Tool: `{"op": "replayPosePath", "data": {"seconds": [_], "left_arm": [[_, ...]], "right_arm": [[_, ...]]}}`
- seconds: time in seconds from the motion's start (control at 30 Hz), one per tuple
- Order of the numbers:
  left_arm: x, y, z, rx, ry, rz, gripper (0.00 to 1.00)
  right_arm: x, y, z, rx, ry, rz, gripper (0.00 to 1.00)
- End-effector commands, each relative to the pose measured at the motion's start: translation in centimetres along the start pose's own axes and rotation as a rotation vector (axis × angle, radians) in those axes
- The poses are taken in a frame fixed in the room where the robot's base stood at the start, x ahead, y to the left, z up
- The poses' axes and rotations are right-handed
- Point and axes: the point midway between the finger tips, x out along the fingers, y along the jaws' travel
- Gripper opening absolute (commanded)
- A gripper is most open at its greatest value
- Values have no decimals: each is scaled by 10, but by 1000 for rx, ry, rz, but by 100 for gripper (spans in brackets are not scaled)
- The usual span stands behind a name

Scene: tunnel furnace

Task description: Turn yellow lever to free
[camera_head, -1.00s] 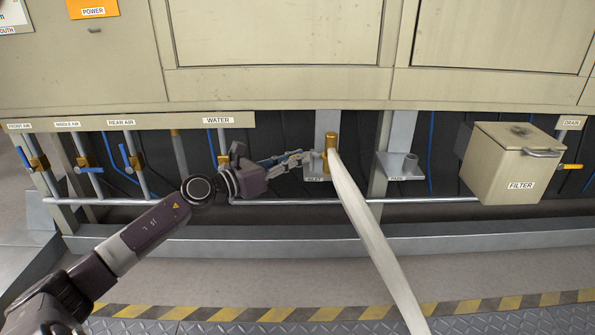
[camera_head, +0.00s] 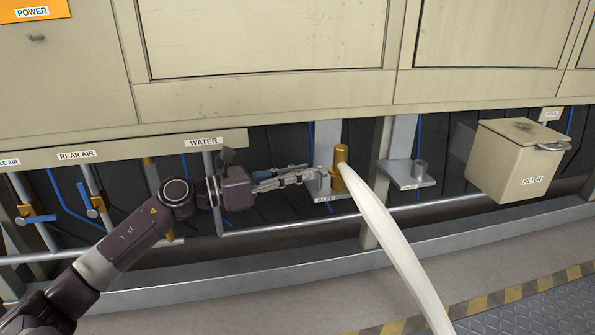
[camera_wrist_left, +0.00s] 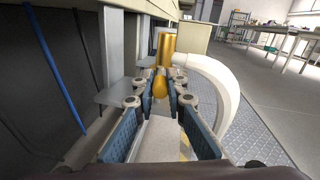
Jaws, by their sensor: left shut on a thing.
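A gold-yellow hose coupling (camera_head: 341,160) stands on a grey bracket (camera_head: 330,197) labelled INLET, with a thick white hose (camera_head: 390,236) running from it toward the front. In the left wrist view the coupling (camera_wrist_left: 166,47) stands upright just beyond the fingertips. A yellow lever (camera_wrist_left: 160,84) with a rounded end points toward the wrist camera, between the fingers. My left gripper (camera_head: 318,178) reaches in from the left and is shut on this lever, its fingers on both sides. The fingers hide the lever in the head view. My right gripper is not in view.
An empty PARK bracket (camera_head: 408,183) stands right of the coupling, then the FILTER box (camera_head: 515,160). Pipes with blue-handled valves (camera_head: 90,200) are at the left. The cream furnace body (camera_head: 270,100) overhangs above. Clear floor (camera_head: 480,240) lies in front.

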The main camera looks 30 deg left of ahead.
Motion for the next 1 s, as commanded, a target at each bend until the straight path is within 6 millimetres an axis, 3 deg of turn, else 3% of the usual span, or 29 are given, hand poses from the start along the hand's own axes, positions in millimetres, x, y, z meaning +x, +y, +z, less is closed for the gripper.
{"op": "replayPosePath", "data": {"seconds": [0.37, 0.4, 0.47, 0.8, 1.0], "left_arm": [[0, 1, 0, 1, -1, 2, 0], [0, 1, 0, 1, -1, 2, 14], [0, 1, 0, 1, -1, 2, 20], [-2, 0, 0, 0, -1, 1, 20], [-20, 0, -2, -2, 0, 1, 20]], "right_arm": [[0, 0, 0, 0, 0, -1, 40], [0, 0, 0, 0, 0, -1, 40], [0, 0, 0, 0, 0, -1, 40], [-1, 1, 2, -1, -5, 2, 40], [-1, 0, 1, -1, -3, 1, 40]]}}
